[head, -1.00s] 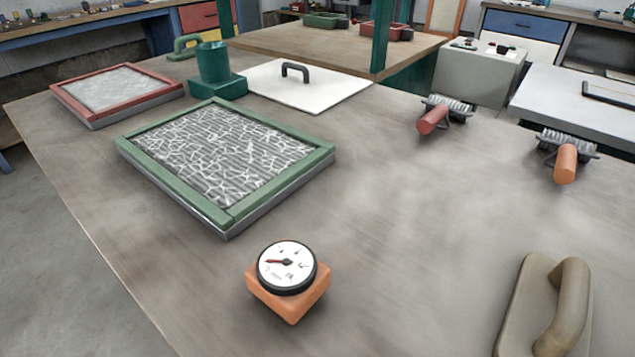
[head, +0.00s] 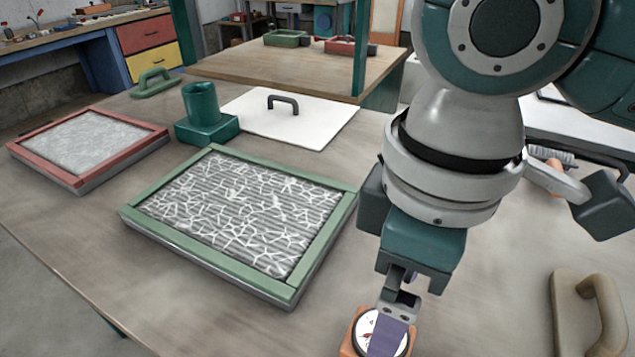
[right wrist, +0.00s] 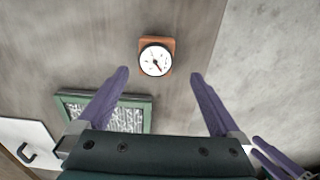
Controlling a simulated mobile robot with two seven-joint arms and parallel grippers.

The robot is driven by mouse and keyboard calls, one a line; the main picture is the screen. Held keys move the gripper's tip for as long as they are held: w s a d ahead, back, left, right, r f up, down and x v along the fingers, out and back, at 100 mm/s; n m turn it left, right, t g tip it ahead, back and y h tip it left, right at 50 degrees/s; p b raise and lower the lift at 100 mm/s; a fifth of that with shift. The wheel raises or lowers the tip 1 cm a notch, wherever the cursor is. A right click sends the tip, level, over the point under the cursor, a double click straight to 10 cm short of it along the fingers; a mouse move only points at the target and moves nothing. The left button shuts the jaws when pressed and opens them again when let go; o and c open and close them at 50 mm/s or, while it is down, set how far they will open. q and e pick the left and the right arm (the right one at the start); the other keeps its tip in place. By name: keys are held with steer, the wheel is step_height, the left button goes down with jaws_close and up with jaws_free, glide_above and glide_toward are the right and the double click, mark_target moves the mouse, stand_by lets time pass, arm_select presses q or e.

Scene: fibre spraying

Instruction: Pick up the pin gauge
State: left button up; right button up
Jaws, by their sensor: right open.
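The pin gauge (right wrist: 155,61) is a round white dial with a dark rim on an orange block, standing on the table. In the head view the gauge (head: 364,325) is at the bottom edge, partly covered by a purple finger. My right gripper (head: 392,318) points down over it. In the right wrist view the right gripper's (right wrist: 158,77) purple fingers are spread wide and empty, with the gauge beyond them, centred between their lines and not touched. Purple fingers, apparently my left gripper (right wrist: 280,158), show at the lower right corner there; their opening is unclear.
A green-framed panel (head: 327,243) lies left of the gauge, and a beige handled float (head: 563,310) lies to the right. A red-framed panel (head: 75,188), green cup holder (head: 205,130) and white handled plate (head: 320,130) stand farther back. Floor shows beyond the table edge.

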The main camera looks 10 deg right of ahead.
steer(key=f, duration=0.4)
steer(key=shift+d+f+b, duration=0.2)
steer(key=shift+b, duration=0.15)
steer(key=f, duration=0.3)
steer(key=f+b, duration=0.1)
steer(key=f, duration=0.1)
steer(key=shift+w+a+f, duration=0.2)
steer(key=shift+w, duration=0.2)
steer(key=c, duration=1.5)
